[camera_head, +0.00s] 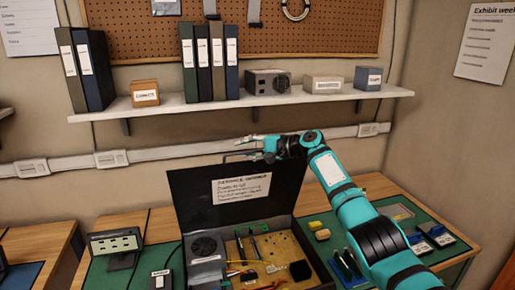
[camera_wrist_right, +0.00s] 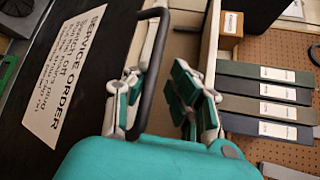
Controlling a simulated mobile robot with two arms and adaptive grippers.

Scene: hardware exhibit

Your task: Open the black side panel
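The black side panel (camera_head: 190,190) stands raised at the back of the open computer case (camera_head: 310,262), with a white service-order label on its face. The panel also fills the left of the right wrist view (camera_wrist_right: 95,75). A black loop handle (camera_wrist_right: 149,75) sticks up from its edge. My right gripper (camera_head: 252,146) is at the panel's top edge, by the handle. In the right wrist view its fingers (camera_wrist_right: 160,95) are apart, with the handle between them, closer to the left finger. I cannot tell whether they touch. My left gripper is not in view.
Inside the case are a fan, wires and a tan board. A shelf (camera_head: 160,108) with binders and boxes runs along the wall behind. Yellow blocks and tools lie on the green mat (camera_head: 345,243) at right; a small device (camera_head: 115,241) stands at left.

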